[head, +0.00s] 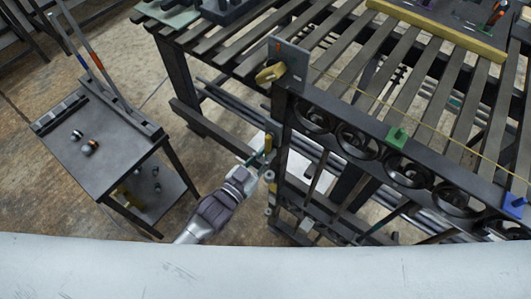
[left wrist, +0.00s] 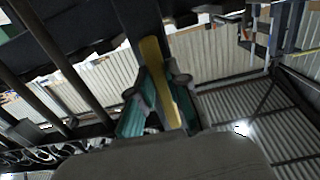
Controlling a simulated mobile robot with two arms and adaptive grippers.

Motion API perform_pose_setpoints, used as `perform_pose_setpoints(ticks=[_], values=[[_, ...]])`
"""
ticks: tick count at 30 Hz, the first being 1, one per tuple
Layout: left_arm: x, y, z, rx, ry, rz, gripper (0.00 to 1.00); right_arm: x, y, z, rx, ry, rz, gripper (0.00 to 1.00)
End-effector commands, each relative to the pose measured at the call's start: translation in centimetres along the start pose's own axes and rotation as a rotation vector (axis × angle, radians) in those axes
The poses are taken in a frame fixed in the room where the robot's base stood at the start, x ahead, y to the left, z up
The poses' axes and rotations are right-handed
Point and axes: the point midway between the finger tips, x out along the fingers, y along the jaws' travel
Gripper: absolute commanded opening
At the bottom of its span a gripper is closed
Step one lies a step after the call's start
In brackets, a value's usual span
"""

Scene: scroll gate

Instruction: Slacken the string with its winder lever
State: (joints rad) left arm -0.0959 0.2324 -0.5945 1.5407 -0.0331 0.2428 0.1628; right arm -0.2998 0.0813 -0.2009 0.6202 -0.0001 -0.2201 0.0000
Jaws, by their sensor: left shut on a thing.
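A yellow piece (head: 270,73) sits beside that plate. A yellow lever (head: 268,143) stands at the gate's left post. My left gripper (head: 258,156) is at this lever. In the left wrist view the yellow lever (left wrist: 152,55) passes between the teal fingers of my left gripper (left wrist: 160,105), which are shut on it.
The slatted bench (head: 225,52) fills the back and right.

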Motion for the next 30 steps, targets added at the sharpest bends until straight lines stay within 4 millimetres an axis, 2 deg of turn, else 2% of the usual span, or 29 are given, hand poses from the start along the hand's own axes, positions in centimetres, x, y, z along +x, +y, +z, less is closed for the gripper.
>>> perform_pose_setpoints(ticks=[11, 30], values=[[0.0, -1.2, -0.1, 0.174, 0.0, 0.0, 0.0, -0.1, 0.1, 0.1, 0.0, -0.002, 0.001, 0.4], [0.0, -4.7, -1.9, 0.772, -0.001, 0.0, 0.0, -0.7, 0.0, 0.0, 0.001, -0.001, 0.0, 0.4]])
